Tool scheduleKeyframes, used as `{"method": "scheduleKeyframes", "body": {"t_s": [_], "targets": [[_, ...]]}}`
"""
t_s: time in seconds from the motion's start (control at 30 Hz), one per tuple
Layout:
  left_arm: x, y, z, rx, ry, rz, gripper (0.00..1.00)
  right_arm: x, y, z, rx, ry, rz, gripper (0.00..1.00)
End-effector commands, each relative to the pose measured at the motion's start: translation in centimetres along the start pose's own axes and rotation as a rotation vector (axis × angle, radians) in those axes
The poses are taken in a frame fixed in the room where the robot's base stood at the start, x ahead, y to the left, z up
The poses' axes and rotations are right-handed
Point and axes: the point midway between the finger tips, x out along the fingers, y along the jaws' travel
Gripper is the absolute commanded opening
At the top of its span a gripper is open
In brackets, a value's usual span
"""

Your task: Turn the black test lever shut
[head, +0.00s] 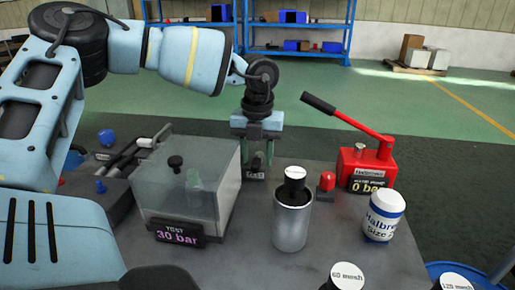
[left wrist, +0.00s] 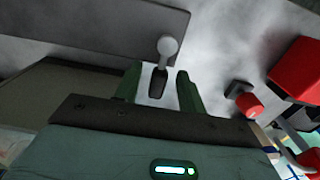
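My left gripper (head: 257,158) points down behind the clear test box, its green fingers apart. A small dark part (head: 257,163) above a label stands between them; I take it for the test lever, partly hidden by the gripper. The box's display (head: 177,235) reads TEST 30 bar. My right gripper is not in view.
A red hand pump (head: 366,168) reading 0 bar stands at right, its black-gripped handle (head: 318,103) reaching left towards my gripper. A small red knob (head: 327,181), a metal cylinder (head: 292,222) and a white-and-blue jar (head: 384,215) stand nearby. The clear box (head: 190,185) is left of them.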

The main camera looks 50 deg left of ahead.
Motion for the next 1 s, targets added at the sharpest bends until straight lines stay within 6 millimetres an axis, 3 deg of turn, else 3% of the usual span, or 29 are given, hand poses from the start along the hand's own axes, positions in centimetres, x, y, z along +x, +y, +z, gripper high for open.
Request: {"method": "scheduleKeyframes", "body": {"t_s": [0.2,0.5,0.77,1.0], "targets": [[0.0,0.0,0.0,0.000,0.000,-0.001,0.37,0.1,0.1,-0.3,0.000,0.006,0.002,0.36],[0.0,0.0,0.0,0.000,-0.001,-0.001,0.00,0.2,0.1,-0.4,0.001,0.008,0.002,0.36],[0.0,-0.1,0.0,-0.009,-0.001,0.000,0.00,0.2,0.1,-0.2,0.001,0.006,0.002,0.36],[0.1,-0.5,0.1,-0.184,-0.003,0.002,0.00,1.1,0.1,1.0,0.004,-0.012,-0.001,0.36]]}}
